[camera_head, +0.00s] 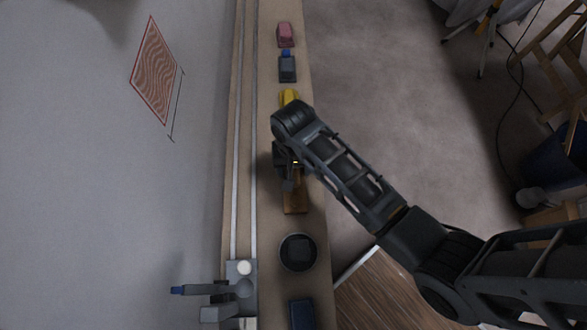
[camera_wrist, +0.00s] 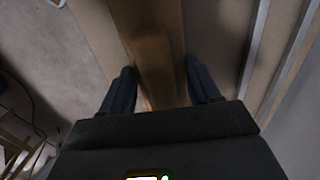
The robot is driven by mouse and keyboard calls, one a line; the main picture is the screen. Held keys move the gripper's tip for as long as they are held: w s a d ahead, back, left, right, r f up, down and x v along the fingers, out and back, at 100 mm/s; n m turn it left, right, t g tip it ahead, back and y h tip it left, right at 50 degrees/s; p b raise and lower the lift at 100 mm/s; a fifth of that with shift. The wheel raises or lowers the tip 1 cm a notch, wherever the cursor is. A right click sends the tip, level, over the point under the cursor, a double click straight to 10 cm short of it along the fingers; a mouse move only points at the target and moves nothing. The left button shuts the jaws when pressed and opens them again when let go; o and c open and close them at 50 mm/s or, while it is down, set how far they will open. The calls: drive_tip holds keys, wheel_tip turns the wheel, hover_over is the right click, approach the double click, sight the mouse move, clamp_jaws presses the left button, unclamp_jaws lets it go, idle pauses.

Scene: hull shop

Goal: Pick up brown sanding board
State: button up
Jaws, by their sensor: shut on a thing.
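The brown sanding board (camera_head: 295,200) lies lengthwise along the narrow plank shelf in the head view, its far part hidden under my gripper. In the wrist view the brown board (camera_wrist: 155,60) runs between my two fingers. My gripper (camera_wrist: 163,85) is shut on the board, one dark finger on each side of it. In the head view my gripper (camera_head: 287,170) is over the shelf, partly hidden by my own wrist. I cannot tell whether the board is clear of the shelf surface.
On the shelf (camera_head: 270,225) are a yellow item (camera_head: 289,97), a grey item with a blue top (camera_head: 287,67) and a pink block (camera_head: 285,35) beyond my gripper.

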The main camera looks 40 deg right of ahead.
drive_tip(key=shift+c, duration=1.2)
drive_tip(key=shift+r, duration=0.6)
wheel_tip(320, 180, up, 3)
drive_tip(key=shift+f, duration=0.1)
drive_tip(key=s+d+r, duration=0.7)
drive_tip(key=d, duration=0.2)
drive_tip(key=shift+s+p, duration=0.15)
drive_tip(key=shift+p, duration=0.2)
